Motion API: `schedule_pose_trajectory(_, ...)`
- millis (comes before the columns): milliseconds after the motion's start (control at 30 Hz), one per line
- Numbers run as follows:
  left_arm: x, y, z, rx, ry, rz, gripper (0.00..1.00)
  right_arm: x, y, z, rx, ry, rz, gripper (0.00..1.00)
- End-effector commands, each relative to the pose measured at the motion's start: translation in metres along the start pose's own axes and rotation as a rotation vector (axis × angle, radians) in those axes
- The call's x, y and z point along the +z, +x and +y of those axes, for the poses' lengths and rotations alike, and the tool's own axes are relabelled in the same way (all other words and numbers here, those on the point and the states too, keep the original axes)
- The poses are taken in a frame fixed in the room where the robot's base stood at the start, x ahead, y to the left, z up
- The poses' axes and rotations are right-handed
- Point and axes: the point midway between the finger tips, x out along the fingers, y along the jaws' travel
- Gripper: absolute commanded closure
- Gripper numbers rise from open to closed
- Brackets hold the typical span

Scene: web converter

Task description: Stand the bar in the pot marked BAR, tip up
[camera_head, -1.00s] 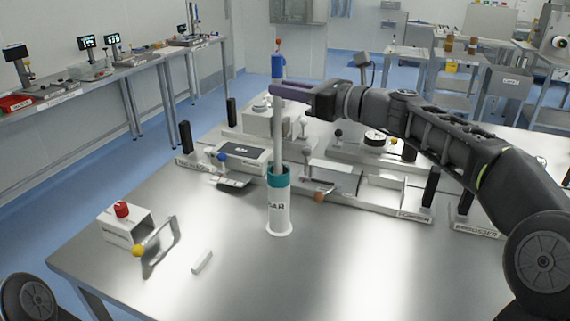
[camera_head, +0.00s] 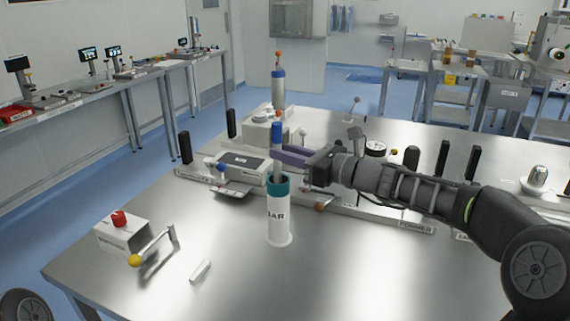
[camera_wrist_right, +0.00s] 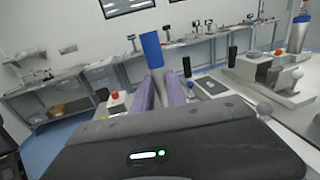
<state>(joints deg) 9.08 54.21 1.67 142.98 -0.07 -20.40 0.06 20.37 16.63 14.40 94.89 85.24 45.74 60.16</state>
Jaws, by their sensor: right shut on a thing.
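The bar (camera_head: 276,134) is upright with its blue end up and its grey shaft below. The pot marked BAR (camera_head: 278,222), white with a teal rim, stands on the table directly under it. The shaft runs down to the pot's mouth and its lower end is hidden, apparently inside. My right gripper (camera_head: 284,154) is shut on the bar just below the blue part, above the rim. In the right wrist view the bar (camera_wrist_right: 152,50) rises between the purple fingers of the right gripper (camera_wrist_right: 160,92). My left gripper is not in view.
A box with a red button (camera_head: 120,232), a yellow-knobbed crank (camera_head: 150,248) and a small white block (camera_head: 200,271) lie front left. Fixtures line the back. The front right table is clear.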

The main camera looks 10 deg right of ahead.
Motion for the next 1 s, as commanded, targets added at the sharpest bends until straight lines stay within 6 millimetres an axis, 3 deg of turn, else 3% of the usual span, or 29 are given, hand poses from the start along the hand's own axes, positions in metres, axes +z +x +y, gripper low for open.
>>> schedule_pose_trajectory(167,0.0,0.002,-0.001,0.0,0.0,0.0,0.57,-0.025,0.001,0.0,0.0,0.004,0.0,1.0)
schedule_pose_trajectory(533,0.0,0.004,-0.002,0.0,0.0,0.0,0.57,-0.029,0.001,0.0,0.0,0.0,-0.001,1.0)
schedule_pose_trajectory(567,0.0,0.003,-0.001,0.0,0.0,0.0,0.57,-0.028,0.0,0.0,0.0,0.0,0.0,0.8)
schedule_pose_trajectory(600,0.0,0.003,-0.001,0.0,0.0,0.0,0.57,-0.028,0.001,0.0,0.0,0.0,0.0,0.77)
schedule_pose_trajectory(800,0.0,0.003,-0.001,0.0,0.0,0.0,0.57,-0.028,0.001,0.0,0.0,0.001,0.0,0.61)
schedule_pose_trajectory(1000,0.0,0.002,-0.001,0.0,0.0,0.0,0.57,-0.028,0.001,0.0,0.0,0.001,0.0,0.61)
